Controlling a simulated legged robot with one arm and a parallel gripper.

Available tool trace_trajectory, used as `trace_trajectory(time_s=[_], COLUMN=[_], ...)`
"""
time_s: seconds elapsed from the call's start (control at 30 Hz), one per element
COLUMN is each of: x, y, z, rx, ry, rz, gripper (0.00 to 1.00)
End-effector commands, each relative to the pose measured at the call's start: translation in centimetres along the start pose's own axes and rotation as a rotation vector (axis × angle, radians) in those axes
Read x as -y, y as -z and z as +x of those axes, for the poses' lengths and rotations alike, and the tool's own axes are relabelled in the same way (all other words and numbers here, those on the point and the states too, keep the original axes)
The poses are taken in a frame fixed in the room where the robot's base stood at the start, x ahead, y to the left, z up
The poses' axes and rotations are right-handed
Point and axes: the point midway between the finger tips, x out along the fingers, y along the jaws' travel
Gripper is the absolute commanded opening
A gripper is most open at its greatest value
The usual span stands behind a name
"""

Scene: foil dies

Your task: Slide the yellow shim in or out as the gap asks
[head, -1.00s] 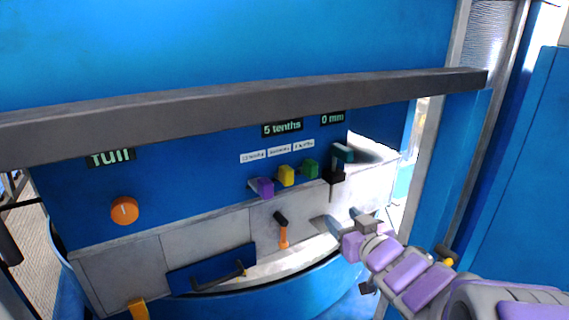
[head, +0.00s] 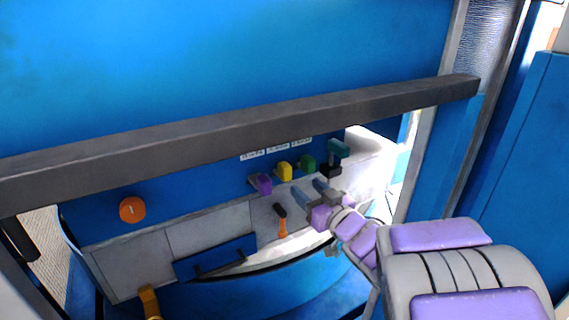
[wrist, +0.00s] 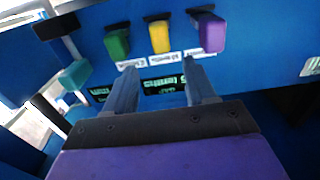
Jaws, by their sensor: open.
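The yellow shim (head: 285,171) sticks out of the blue panel between the purple shim (head: 263,184) and the green shim (head: 307,163). In the wrist view the yellow shim (wrist: 159,35) stands beyond the fingers, roughly in line with the space between them. My gripper (head: 309,190) is open and empty, in front of and slightly below the shims. It also shows in the wrist view (wrist: 162,80), with both fingers apart and touching no shim. A green-lit display (wrist: 165,84) is partly hidden by a finger, and I cannot read it.
A grey beam (head: 240,117) crosses above the panel. A teal-and-black device (head: 338,150) stands right of the shims.

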Motion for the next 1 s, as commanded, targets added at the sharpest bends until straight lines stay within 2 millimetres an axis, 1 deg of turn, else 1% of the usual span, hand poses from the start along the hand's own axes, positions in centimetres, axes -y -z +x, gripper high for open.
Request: trace_trajectory(time_s=[0.03,0.1,0.3,0.5,0.6,0.8,1.0], x=[0.2,0.3,0.4,0.4,0.3,0.2,0.2], y=[0.1,0.2,0.1,0.1,0.2,0.1,0.1], z=[1.0,2.3,5.8,8.9,10.0,11.2,11.4], rx=[-0.001,-0.004,-0.001,-0.001,-0.002,0.000,-0.001], ry=[0.005,0.006,0.004,0.004,0.002,0.001,0.001], rz=[-0.001,-0.003,-0.003,-0.002,-0.004,-0.001,-0.002], gripper=[0.55,0.55,0.55,0.55,0.55,0.55,0.55])
